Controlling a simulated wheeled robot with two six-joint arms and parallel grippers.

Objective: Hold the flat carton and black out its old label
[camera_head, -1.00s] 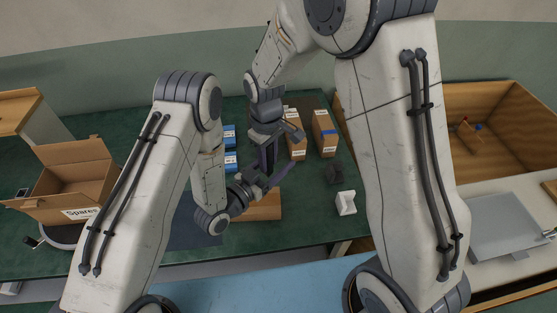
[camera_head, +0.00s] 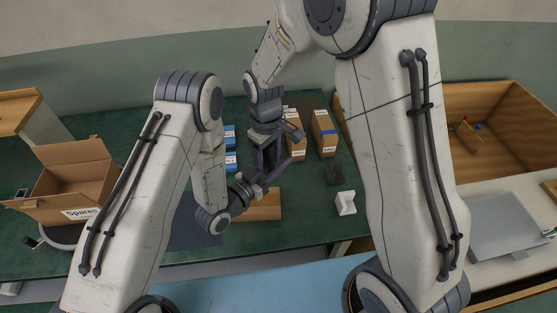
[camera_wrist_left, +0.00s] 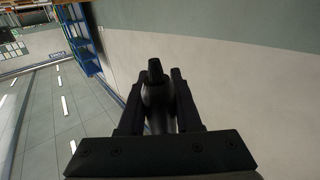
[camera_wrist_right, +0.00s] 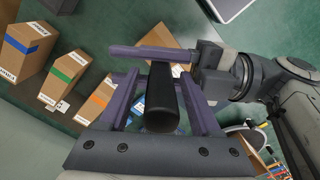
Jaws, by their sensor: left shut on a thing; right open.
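The flat carton (camera_head: 264,207) lies on the green bench below my grippers, partly hidden by them. It also shows in the right wrist view (camera_wrist_right: 158,36); I cannot make out its old label. A thick black marker (camera_wrist_right: 162,102) stands between my two grippers. My left gripper (camera_head: 270,182) comes in from the side and is shut on the marker, which also shows in the left wrist view (camera_wrist_left: 156,75). My right gripper (camera_head: 266,163) points down above the carton. Its fingers are open, one on each side of the marker.
Taped cartons (camera_head: 324,137) and blue boxes (camera_head: 231,160) stand behind. A dark block (camera_head: 333,174) and white holder (camera_head: 346,203) sit right of the carton. An open box marked Spares (camera_head: 82,213) stands left.

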